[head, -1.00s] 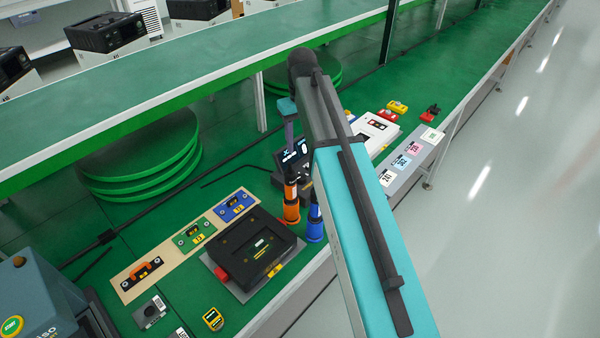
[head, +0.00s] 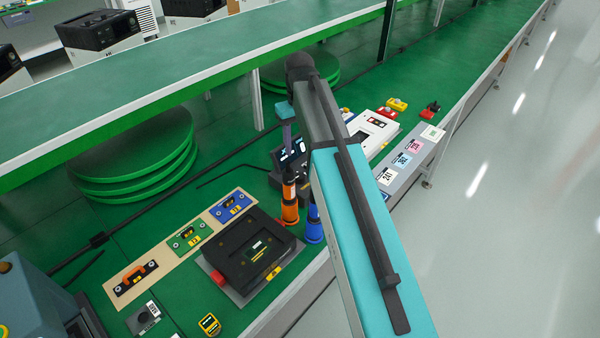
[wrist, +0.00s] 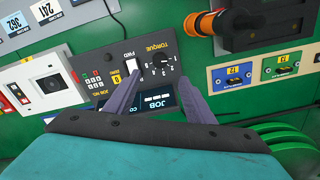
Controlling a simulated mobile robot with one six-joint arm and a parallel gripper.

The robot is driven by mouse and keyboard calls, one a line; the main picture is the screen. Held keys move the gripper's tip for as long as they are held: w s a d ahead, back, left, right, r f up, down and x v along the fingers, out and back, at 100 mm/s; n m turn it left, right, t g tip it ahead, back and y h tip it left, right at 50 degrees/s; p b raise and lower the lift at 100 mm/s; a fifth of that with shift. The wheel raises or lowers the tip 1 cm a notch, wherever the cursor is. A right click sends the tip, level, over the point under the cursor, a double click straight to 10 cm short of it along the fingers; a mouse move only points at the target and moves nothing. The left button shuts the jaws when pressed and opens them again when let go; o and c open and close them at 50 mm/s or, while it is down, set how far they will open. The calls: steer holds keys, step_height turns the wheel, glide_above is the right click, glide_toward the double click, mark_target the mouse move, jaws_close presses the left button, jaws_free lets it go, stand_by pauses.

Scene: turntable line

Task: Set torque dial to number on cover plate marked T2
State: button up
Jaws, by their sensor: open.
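The torque dial (wrist: 163,62) is a black knob on the dark control box, with a printed scale around it, in the wrist view. My gripper (wrist: 159,74) is open and empty, its two purple fingers pointing at that panel. The dial lies between the fingertips, nearer the right one; contact cannot be told. In the head view my gripper (head: 288,132) shows partly above the control box (head: 290,160), and the dial is not distinguishable.
A white rocker switch (wrist: 132,66) marked FWD sits beside the left fingertip. An orange-and-black tool (head: 289,205) and a blue one (head: 313,225) stand before the box. A black unit (head: 235,265) lies nearby. Numbered cards (head: 402,160) lie to the right.

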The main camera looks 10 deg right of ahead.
mark_target(300, 175)
steer(key=shift+f+p, duration=1.25)
steer(key=shift+f, duration=5.1)
steer(key=c, duration=0.8)
steer(key=shift+d, duration=0.2)
steer(key=shift+c, duration=1.1)
steer(key=shift+a, duration=0.15)
